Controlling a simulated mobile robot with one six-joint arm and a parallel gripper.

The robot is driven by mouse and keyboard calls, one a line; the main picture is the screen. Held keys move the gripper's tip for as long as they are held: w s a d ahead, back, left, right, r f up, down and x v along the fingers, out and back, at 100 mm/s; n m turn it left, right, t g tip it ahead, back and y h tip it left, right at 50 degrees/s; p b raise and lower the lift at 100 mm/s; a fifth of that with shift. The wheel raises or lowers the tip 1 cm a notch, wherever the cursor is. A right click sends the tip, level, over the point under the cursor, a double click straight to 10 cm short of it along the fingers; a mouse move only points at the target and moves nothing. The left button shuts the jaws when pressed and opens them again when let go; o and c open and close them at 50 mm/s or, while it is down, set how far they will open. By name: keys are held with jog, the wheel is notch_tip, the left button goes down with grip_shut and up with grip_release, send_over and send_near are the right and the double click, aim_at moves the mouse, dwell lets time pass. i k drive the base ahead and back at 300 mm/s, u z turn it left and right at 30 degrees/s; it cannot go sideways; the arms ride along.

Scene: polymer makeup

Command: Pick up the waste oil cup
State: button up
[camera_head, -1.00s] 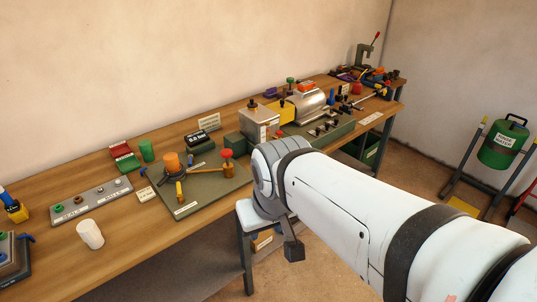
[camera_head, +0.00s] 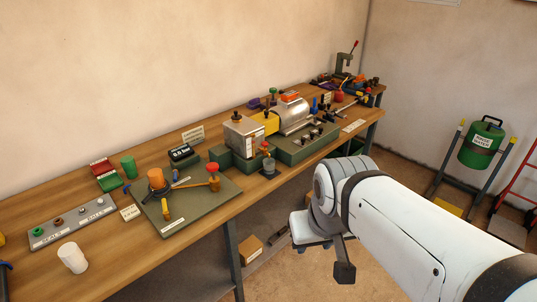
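No cup in view has a label I can read as waste oil. A small grey cup-like vessel (camera_head: 269,165) stands near the bench's front edge, beside the metal box. My arm reaches in from the lower right. The dark end part of my gripper (camera_head: 344,272) hangs in front of the bench, over the floor, to the right of and apart from both vessels. Its fingers are not clear enough to tell open from shut.
The long wooden bench (camera_head: 205,222) carries a green plate (camera_head: 200,213) with an orange knob, a grey metal box (camera_head: 244,136) and a silver cylinder machine (camera_head: 294,116). A green can (camera_head: 480,143) hangs in a stand at right.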

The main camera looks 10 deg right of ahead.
aim_at(270, 163)
jog(key=u, duration=0.05)
jog(key=i, duration=1)
jog(key=z, duration=0.1)
